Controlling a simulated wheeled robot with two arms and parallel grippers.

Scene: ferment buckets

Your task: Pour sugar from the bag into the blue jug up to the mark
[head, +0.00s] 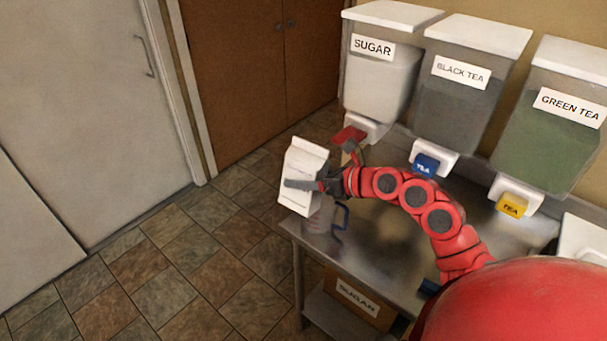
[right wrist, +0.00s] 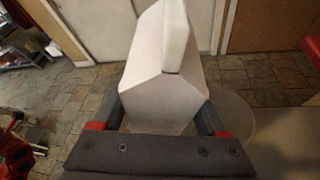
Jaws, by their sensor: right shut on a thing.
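My right gripper (head: 308,185) is shut on a white carton-like bag (head: 304,162) with a folded top. The bag looks roughly upright, with a slight lean, above the near-left corner of the metal table. In the right wrist view the bag (right wrist: 165,70) sits between the two fingers. A clear jug (head: 320,219) with a blue handle (head: 341,222) stands at that table corner, below and partly behind the bag and gripper. Its mark and contents cannot be made out.
Behind the table stand white-lidded dispensers labelled SUGAR (head: 385,80), BLACK TEA (head: 455,100) and GREEN TEA (head: 555,135), with spouts over the table (head: 385,250). A cardboard box (head: 358,297) sits on the lower shelf. The tiled floor to the left is clear.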

